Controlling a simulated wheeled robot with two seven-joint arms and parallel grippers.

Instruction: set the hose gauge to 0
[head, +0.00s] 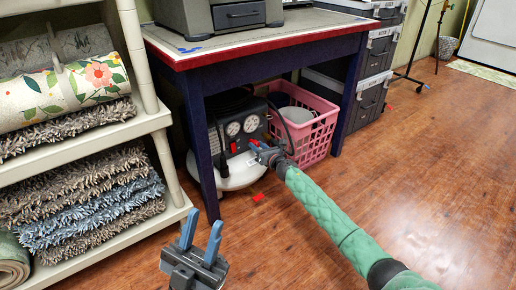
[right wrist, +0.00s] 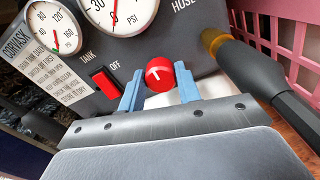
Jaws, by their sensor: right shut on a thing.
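The air compressor (head: 238,174) stands on the floor under the table, with two round dials on its dark panel. In the right wrist view the hose gauge (right wrist: 134,12) is cut off by the top edge; its red needle points down, close to the 0 mark. The tank gauge (right wrist: 54,27) is to its left. My right gripper (right wrist: 159,80) has its blue fingers closed on both sides of the red knob (right wrist: 159,72), below the hose gauge. In the head view my right gripper (head: 262,148) is at the panel. My left gripper (head: 202,240) is open and empty above the floor.
A red switch (right wrist: 106,83) marked OFF is left of the knob. A pink basket (head: 312,128) stands right beside the compressor. The blue table leg (head: 203,150) is close on the left. A shelf of rugs (head: 80,205) is farther left.

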